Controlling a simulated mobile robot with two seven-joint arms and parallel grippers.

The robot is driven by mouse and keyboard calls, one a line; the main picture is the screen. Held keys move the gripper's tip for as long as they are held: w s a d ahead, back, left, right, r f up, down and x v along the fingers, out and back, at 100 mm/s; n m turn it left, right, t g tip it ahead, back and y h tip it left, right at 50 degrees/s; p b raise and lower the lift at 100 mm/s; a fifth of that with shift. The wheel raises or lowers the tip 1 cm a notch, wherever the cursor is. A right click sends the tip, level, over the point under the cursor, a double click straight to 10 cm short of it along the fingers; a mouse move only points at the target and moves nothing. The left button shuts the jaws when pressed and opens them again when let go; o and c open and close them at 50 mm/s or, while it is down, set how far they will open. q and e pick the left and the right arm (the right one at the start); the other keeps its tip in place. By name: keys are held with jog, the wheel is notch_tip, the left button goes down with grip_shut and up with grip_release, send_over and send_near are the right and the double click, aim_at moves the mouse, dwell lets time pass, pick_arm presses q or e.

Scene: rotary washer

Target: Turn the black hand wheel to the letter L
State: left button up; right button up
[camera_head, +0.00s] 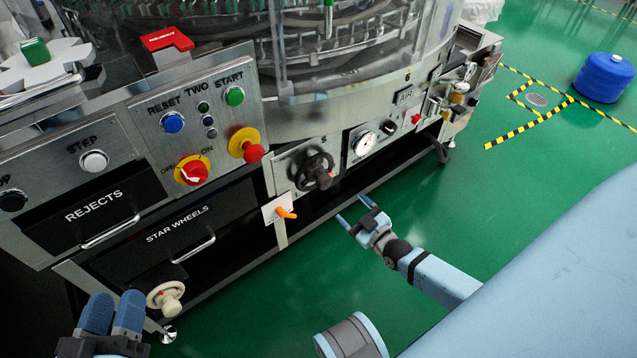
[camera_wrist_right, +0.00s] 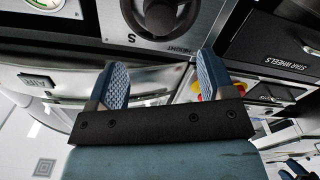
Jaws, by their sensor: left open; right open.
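The black hand wheel (camera_head: 315,172) sits on a metal panel at the front of the machine, with a knob handle sticking out at its lower right. Part of the wheel shows in the right wrist view (camera_wrist_right: 158,14), cut off by the top edge, with a letter S and the word HEIGHT on its plate. I cannot make out a letter L. My right gripper (camera_head: 352,209) is open and empty, apart from the wheel, in front of it and to its lower right; its fingers (camera_wrist_right: 162,64) are spread below the wheel in the wrist view. My left gripper (camera_head: 117,298) is open and empty at the lower left.
An orange-handled lever (camera_head: 286,212) sits just below left of the wheel. A pressure gauge (camera_head: 364,143) is right of it. A red-yellow stop button (camera_head: 252,152) is to the left. A cream knob (camera_head: 166,297) is near my left gripper. Green floor (camera_head: 300,280) is open in front.

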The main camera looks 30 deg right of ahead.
aim_at(327, 186)
jog(key=w, duration=0.2)
jog(key=w+b, duration=0.1)
jog(key=w, duration=0.1)
jog(key=w+b, duration=0.1)
jog(key=w, duration=0.2)
jog(key=shift+a+f, duration=0.1)
jog(key=shift+a, duration=0.2)
jog(key=w+b, duration=0.2)
jog(key=w, duration=0.2)
jog(key=shift+w+a, duration=0.1)
jog(key=shift+a, duration=0.1)
pick_arm(q)
jog(key=shift+w+a+f+m+g, duration=0.15)
jog(key=shift+f+m, duration=0.1)
jog(key=shift+f, duration=0.35)
jog(key=shift+w+f+m+g, duration=0.1)
jog(key=shift+w+f+m, duration=0.15)
jog(key=shift+f, duration=0.4)
jog(key=shift+w+a+f+m+g, duration=0.15)
jog(key=shift+f+m, duration=0.15)
jog(key=shift+f, duration=0.3)
pick_arm(e)
jog(key=shift+w, duration=0.75)
pick_arm(q)
jog(key=shift+d, duration=0.1)
pick_arm(e)
jog(key=c, duration=1.3)
jog(key=shift+o, duration=0.2)
